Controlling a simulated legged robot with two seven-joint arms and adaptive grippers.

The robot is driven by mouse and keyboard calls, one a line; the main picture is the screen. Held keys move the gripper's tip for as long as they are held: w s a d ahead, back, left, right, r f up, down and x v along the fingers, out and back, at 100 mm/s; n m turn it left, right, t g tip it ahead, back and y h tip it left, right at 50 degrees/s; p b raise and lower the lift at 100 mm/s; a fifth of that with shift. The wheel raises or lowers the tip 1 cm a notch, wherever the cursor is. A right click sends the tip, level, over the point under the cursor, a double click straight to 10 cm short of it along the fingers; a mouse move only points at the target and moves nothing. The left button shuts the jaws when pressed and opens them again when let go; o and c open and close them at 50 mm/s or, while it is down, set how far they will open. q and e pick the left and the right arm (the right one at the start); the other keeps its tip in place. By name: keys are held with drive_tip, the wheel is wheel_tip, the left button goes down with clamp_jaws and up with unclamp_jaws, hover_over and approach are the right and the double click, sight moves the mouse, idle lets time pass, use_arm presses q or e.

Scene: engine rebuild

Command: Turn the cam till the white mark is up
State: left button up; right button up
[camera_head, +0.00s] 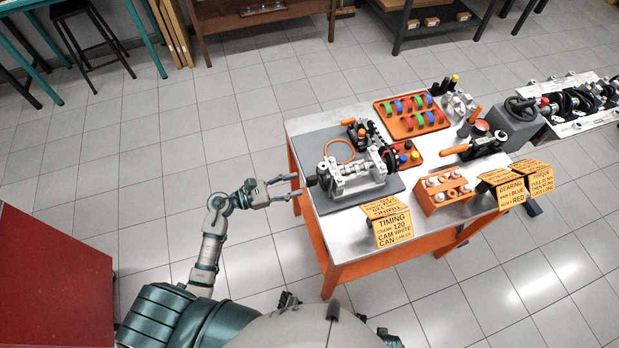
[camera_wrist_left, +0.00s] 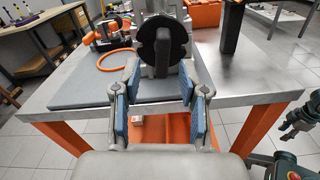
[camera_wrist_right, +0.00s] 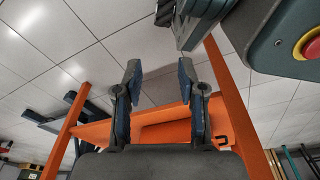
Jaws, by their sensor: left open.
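The small engine assembly (camera_head: 352,172) stands on a grey mat on the table, its shaft end toward my left arm. In the left wrist view a dark round disc (camera_wrist_left: 162,45) with a raised bar faces me; I cannot tell for sure that it is the cam. No white mark can be made out. My left gripper (camera_head: 296,188) is just left of the shaft end. In its wrist view (camera_wrist_left: 160,88) the blue-padded fingers are open, empty and apart from the disc. My right gripper (camera_wrist_right: 159,80) is open and empty, low beside the table's orange frame.
The orange-framed table (camera_head: 440,238) also carries an orange tray of coloured rings (camera_head: 411,115), an orange block with white parts (camera_head: 443,190) and yellow text cards (camera_head: 392,228). An orange ring (camera_head: 339,151) lies on the mat. A red cabinet (camera_head: 50,285) stands left; the floor between is clear.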

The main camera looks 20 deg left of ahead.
sight(311, 181)
use_arm(q)
drive_tip(key=x, duration=0.6)
drive_tip(key=shift+s+d+p, duration=0.1)
drive_tip(key=shift+d+p, duration=0.1)
drive_tip(key=shift+p, duration=0.1)
drive_tip(key=shift+a, duration=0.15)
use_arm(e)
drive_tip(key=shift+s+d+f, duration=0.25)
drive_tip(key=shift+s+f, duration=0.45)
drive_tip(key=shift+s, duration=0.2)
use_arm(q)
drive_tip(key=shift+a, duration=0.1)
drive_tip(key=c, duration=0.7)
drive_tip(key=shift+r, duration=0.1)
clamp_jaws()
use_arm(e)
drive_tip(key=shift+s, duration=0.1)
